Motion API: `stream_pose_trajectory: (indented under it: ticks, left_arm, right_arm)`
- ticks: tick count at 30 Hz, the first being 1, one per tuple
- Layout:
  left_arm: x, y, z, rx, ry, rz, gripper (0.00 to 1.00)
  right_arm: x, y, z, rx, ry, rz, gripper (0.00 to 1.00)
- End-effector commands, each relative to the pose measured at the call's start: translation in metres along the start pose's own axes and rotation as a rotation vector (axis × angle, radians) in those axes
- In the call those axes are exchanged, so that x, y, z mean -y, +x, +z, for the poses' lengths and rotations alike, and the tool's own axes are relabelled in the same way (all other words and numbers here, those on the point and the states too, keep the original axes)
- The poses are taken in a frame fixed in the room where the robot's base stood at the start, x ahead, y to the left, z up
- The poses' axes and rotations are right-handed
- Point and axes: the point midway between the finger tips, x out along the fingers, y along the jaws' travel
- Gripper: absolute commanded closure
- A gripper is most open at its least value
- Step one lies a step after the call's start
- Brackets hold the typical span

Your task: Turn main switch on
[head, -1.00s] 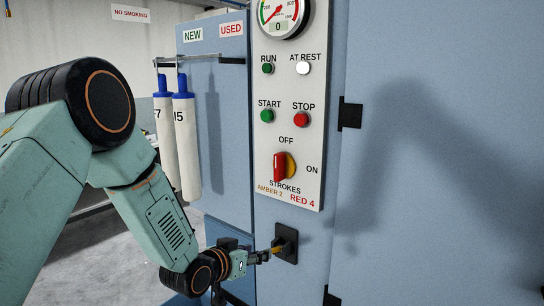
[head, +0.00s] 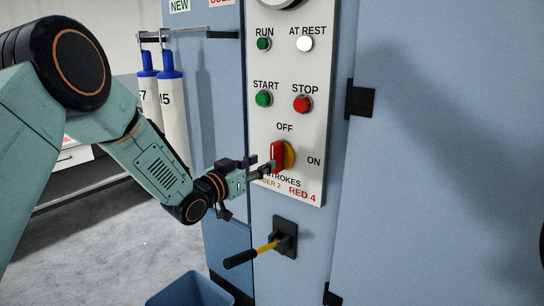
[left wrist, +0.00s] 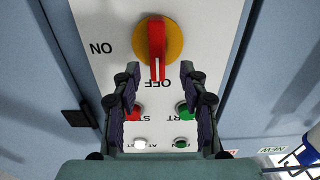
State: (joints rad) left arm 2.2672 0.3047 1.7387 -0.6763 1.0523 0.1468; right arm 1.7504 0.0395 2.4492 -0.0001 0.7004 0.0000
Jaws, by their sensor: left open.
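The main switch is a red handle on a yellow disc (head: 278,157), low on a white control panel (head: 318,130). It also shows in the left wrist view (left wrist: 156,45); its white-marked end points at OFF, and ON is to the side. My left gripper (head: 265,168) is open at the switch, partly covering the lettering below it. In the left wrist view its two fingers (left wrist: 160,75) stand apart, with the red handle just beyond and between their tips; I cannot tell whether they touch it. My right gripper is out of view.
Green START (head: 263,99) and red STOP (head: 302,104) buttons sit above the switch. A lever with yellow shaft and black grip (head: 240,258) sticks out below the panel. A blue bin (head: 190,290) stands on the floor. White cylinders (head: 172,100) hang at left.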

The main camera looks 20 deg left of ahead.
Motion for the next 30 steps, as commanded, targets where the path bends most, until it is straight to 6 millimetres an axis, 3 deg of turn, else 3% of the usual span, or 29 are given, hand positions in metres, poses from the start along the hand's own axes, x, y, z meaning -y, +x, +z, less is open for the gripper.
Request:
stream_pose_trajectory:
  ticks: [13,26,30]
  left_arm:
    - [0.002,0.055,-0.001,0.001,0.001,0.0,0.57]
    - [0.004,0.064,0.0,0.001,-0.001,-0.002,0.57]
    - [0.004,0.064,0.0,0.001,-0.001,-0.002,0.68]
  right_arm:
    - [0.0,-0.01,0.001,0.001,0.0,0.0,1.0]
    - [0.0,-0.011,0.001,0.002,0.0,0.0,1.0]
    - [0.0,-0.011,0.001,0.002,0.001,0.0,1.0]
